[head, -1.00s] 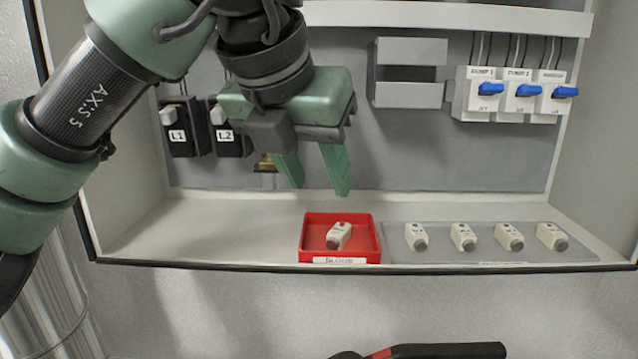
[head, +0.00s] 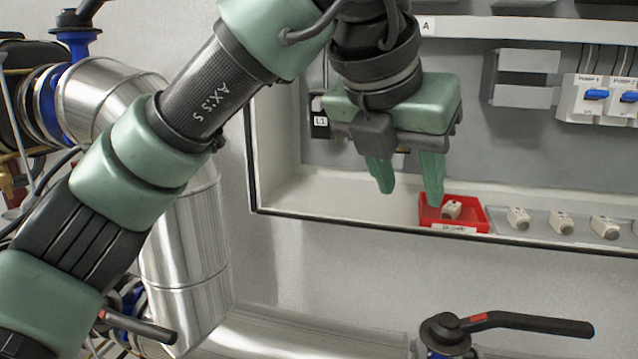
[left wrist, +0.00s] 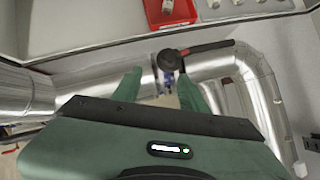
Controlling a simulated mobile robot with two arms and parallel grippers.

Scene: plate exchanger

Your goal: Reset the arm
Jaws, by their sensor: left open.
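My left gripper (head: 407,183) is open and empty, with its green fingers pointing down in front of the cabinet. In the head view its right fingertip overlaps the left part of the red tray (head: 425,222); I cannot tell the exact distance between them. In the left wrist view the open fingers (left wrist: 160,92) have nothing between them in their grip, and the red tray shows beyond them at the top (left wrist: 170,14). My right gripper is not in view.
A white part (head: 451,209) lies in the red tray. Several similar parts sit on a grey tray (head: 540,234) to the right. A black-handled valve (head: 525,322) stands below the cabinet, near silver pipes (head: 185,240). Blue-levered breakers (head: 597,95) are at upper right.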

